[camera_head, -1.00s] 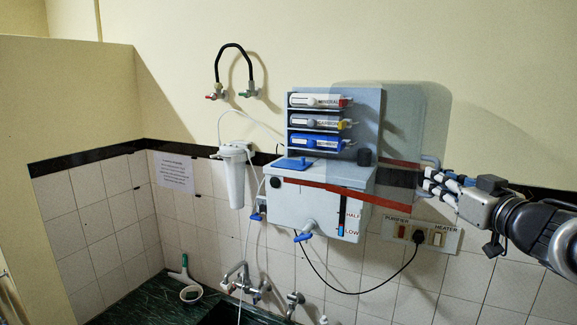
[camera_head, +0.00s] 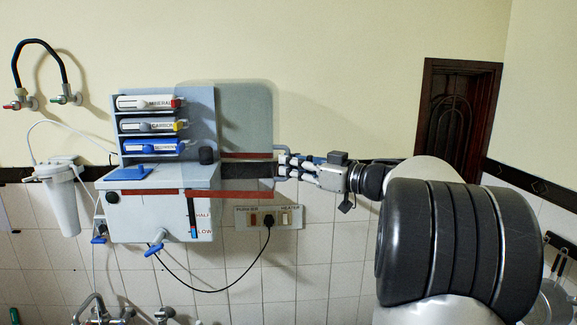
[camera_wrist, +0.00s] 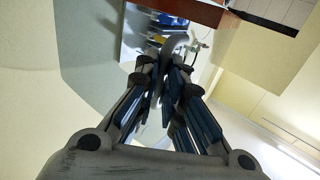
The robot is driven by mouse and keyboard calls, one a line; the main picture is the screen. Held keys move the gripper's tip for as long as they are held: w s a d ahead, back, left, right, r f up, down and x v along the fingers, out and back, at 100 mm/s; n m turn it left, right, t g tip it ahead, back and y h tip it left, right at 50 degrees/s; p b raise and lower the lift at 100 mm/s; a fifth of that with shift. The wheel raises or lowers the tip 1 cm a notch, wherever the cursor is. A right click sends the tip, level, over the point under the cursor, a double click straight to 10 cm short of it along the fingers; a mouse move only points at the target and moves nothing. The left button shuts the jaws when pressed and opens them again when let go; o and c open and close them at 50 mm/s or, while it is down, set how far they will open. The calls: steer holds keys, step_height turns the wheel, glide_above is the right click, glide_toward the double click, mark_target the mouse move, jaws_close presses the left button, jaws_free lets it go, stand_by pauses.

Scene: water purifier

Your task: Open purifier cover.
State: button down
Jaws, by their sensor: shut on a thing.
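The purifier (camera_head: 130,205) is a pale grey box on the wall at left, with a shelf of labelled cartridges above it. Its cover (camera_head: 246,112) is a see-through grey panel with a red and dark band along its lower part. The cover stands swung out, reaching past the purifier's right side, with the cartridges largely exposed. A grey bar handle (camera_head: 280,151) is at the cover's right edge. My gripper (camera_head: 286,166) is shut on this handle. In the wrist view, the fingers (camera_wrist: 165,75) close around the handle (camera_wrist: 174,42), which partly hides behind them.
A switch panel (camera_head: 269,217) with a plugged black cable is below the cover. A white filter (camera_head: 62,205) hangs at left, with taps below. A wooden door (camera_head: 457,115) is at the back right.

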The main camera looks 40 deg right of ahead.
steer(key=c, duration=2.1)
jaws_free()
steer(key=shift+d+r+h, duration=0.3)
steer(key=shift+d+r, duration=0.1)
steer(key=shift+d, duration=0.05)
steer(key=shift+c, duration=0.2)
steer(key=o, duration=0.3)
steer(key=shift+w+d+f, duration=0.1)
steer(key=shift+d+f, duration=0.05)
steer(key=shift+d, duration=0.25)
steer(key=shift+o, duration=0.8)
steer(key=shift+f, duration=0.1)
steer(key=v, duration=1.2)
